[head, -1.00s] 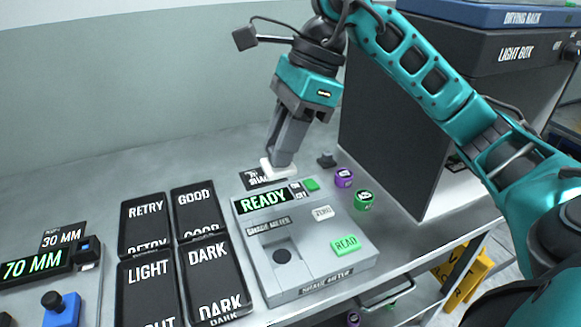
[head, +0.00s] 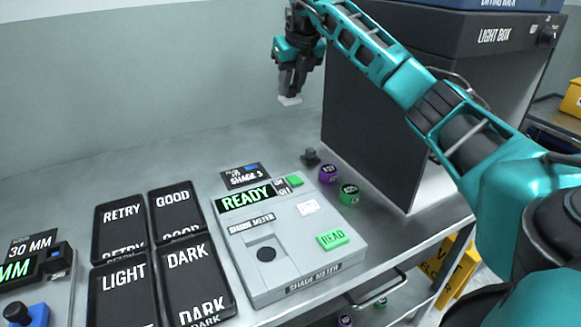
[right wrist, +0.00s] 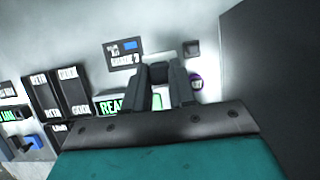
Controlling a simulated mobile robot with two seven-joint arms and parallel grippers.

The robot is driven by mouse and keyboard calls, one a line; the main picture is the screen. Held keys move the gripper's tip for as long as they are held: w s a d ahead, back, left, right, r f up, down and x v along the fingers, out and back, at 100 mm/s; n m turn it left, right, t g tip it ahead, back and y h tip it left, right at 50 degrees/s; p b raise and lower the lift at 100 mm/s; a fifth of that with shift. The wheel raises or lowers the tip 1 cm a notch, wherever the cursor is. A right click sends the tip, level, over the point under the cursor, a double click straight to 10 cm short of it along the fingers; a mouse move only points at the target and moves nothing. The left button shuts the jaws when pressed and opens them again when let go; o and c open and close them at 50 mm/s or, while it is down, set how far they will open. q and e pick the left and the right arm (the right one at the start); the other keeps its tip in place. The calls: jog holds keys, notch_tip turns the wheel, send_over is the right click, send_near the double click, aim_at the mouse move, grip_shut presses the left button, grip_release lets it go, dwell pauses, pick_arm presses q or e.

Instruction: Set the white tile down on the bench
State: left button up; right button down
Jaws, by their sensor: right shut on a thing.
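The white tile (head: 290,101) is small and pale. It shows at the fingertips of my right gripper (head: 289,91), at the top middle of the head view. My right gripper is shut on it and holds it up in the air above the back of the bench (head: 140,174), beyond the shade meter (head: 290,240). In the right wrist view the fingers of my right gripper (right wrist: 160,84) point away from the camera, and the tile is hard to make out between them. My left gripper is not in view.
A card reading SHADE 3 (head: 245,176) lies behind the meter. A dark block (head: 311,157), a purple piece (head: 328,173) and a green-topped piece (head: 349,194) stand right of it. The light box (head: 480,60) bounds the right. Labelled trays (head: 121,227) stand at left. The back bench is clear.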

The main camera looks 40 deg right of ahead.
notch_tip(320, 180, down, 19)
jog(key=shift+b, duration=0.8)
jog(key=shift+f, duration=0.2)
jog(key=c, duration=0.9)
grip_release()
jog(key=shift+c, duration=0.2)
jog(key=shift+s+r, duration=0.15)
jog(key=shift+r, duration=0.5)
jog(key=v, duration=1.1)
jog(key=shift+p, duration=0.4)
jog(key=shift+s, duration=0.1)
